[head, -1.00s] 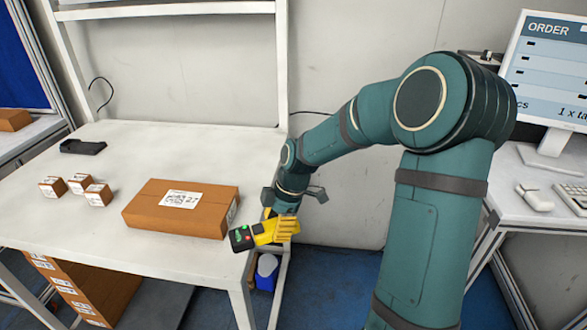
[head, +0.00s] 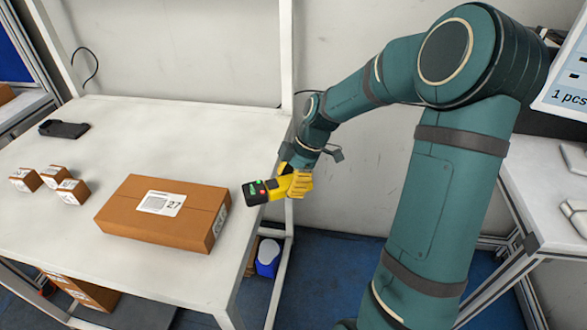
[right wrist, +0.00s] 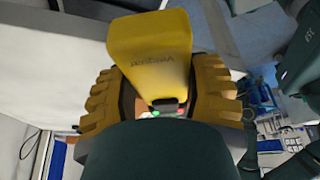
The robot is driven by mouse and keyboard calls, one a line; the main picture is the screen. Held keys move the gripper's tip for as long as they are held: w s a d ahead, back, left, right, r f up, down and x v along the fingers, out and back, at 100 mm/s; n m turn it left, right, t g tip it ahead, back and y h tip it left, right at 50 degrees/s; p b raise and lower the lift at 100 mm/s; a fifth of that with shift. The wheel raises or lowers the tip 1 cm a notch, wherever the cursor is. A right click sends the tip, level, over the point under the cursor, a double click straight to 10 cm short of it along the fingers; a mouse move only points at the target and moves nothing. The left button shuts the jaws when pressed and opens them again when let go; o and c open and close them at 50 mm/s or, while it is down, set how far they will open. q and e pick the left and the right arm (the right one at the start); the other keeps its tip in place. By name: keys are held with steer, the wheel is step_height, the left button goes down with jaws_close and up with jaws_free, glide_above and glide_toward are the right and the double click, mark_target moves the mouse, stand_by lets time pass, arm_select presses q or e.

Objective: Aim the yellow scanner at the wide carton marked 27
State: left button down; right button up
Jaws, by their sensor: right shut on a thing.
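The wide carton marked 27 (head: 128,217) lies flat on the white table in the head view, its white label facing up. My right gripper (head: 294,184) is shut on the yellow scanner (head: 278,187), beyond the carton's right side and apart from it, near the table's right edge. The scanner's dark end with green and red spots points left, toward the carton. In the right wrist view the scanner's yellow body (right wrist: 155,55) sits between the two yellow ribbed fingers, and the carton cannot be made out. My left gripper is not in view.
Several small cartons (head: 54,177) stand left of the wide carton. A black cradle-like object (head: 64,129) lies at the table's back left. The white table (head: 200,122) is clear behind the carton. A white post (head: 286,60) rises close to my right gripper.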

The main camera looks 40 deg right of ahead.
mark_target(282, 181)
steer(key=shift+w+d, duration=0.15)
steer(key=shift+d, duration=0.05)
steer(key=shift+a+f+b, duration=0.1)
steer(key=shift+f+b, duration=0.45)
steer(key=shift+f, duration=0.25)
step_height(282, 181, down, 5)
steer(key=b, duration=0.3)
steer(key=shift+f, duration=0.2)
steer(key=shift+r, duration=0.1)
step_height(282, 181, up, 12)
steer(key=p, duration=0.7)
steer(key=shift+p, duration=0.3)
